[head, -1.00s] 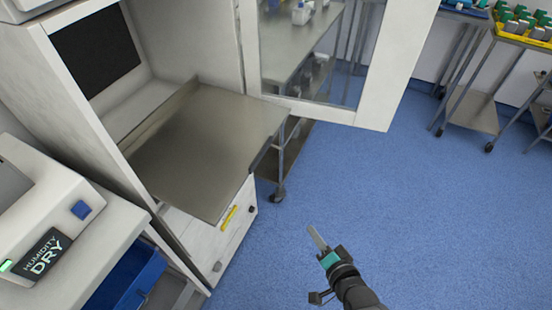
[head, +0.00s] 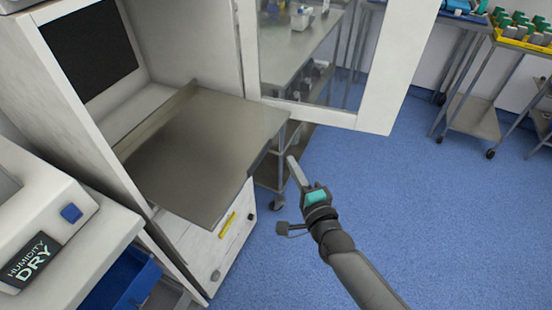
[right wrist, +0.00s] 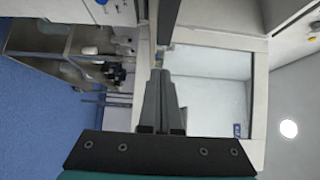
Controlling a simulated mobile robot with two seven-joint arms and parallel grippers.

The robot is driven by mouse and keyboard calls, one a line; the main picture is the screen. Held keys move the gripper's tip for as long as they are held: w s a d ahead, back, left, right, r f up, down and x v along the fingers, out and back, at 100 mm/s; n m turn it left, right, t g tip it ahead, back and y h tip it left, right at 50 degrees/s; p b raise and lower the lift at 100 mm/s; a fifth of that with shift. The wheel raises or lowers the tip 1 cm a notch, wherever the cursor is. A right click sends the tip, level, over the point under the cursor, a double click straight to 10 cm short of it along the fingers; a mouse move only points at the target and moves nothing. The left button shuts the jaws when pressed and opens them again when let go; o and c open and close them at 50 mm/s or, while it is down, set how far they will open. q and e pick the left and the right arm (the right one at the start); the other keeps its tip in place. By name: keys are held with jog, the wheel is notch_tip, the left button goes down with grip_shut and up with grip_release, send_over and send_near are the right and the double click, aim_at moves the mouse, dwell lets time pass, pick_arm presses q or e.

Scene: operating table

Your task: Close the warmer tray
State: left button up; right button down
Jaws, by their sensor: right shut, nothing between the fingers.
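The warmer tray (head: 205,150) is a flat grey metal shelf. In the head view it sticks out from the open white warmer cabinet (head: 65,85). My right gripper (head: 293,166) is shut and empty, to the right of the tray's front edge. A strip of blue floor shows between the gripper and the tray, and they look apart. In the right wrist view the shut fingers (right wrist: 160,95) point toward a pale cabinet and a glass pane. My left gripper is not in view.
The cabinet's glass door (head: 378,75) stands open to the right, above and beyond my gripper. A steel trolley (head: 285,140) stands behind the tray. A white device labelled DRY (head: 45,215) is at lower left. Blue floor (head: 430,230) is free on the right.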

aim_at(270, 146)
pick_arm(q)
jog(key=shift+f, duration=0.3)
pick_arm(e)
jog(key=shift+w+a, duration=1.75)
jog(key=shift+a, duration=0.2)
